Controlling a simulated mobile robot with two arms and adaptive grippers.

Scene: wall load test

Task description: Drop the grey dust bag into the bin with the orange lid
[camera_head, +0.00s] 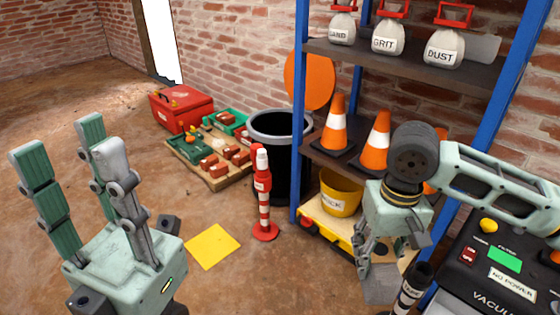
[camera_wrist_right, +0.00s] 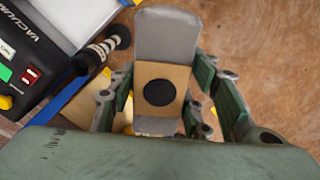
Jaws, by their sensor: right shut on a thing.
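The grey dust bag (camera_wrist_right: 168,35) has a tan card collar with a black round hole, seen in the right wrist view. My right gripper (camera_wrist_right: 166,98) is shut on it at the collar. In the head view the bag (camera_head: 381,285) hangs below my right gripper (camera_head: 387,250), in front of the shelf unit. The dark bin (camera_head: 283,168) with a grey rim stands left of the shelf, and its round orange lid (camera_head: 309,78) is upright behind it, so the bin looks open. My left gripper (camera_head: 75,150) is open and empty, at the lower left.
A slim red-and-white post (camera_head: 263,200) stands just before the bin. The blue-framed shelf holds labelled bags, cones (camera_head: 375,145) and a yellow bucket (camera_head: 340,194). The vacuum (camera_head: 490,262) is at lower right. A pallet (camera_head: 220,180) of bricks lies left of the bin.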

